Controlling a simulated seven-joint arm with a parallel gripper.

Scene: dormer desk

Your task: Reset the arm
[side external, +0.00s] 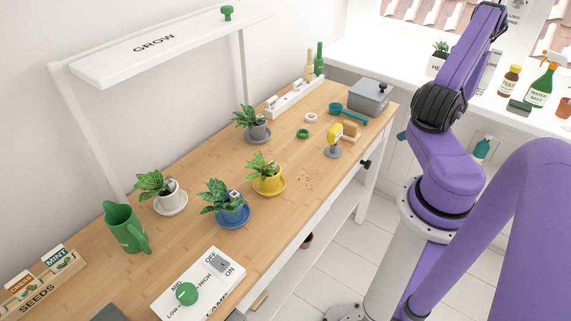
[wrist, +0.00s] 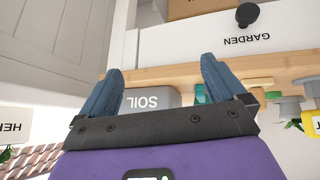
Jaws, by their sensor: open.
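My gripper (wrist: 161,66) shows in the wrist view with its two blue fingers spread wide. Nothing is held between them. The picture there is upside down, with a drawer front marked GARDEN (wrist: 215,40) and a grey SOIL box (wrist: 150,97) beyond the fingers. In the side external view my purple arm rises at the right and is folded up past the top edge, so the gripper is out of that frame. The arm stands clear of the wooden desk (side external: 290,205).
Potted plants (side external: 267,172), a green jug (side external: 125,228), a switch panel (side external: 195,285) and a grey box (side external: 371,95) stand on the desk. A white lamp frame (side external: 165,50) spans its back. Bottles (side external: 541,85) and a sprayer line the sill near my arm.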

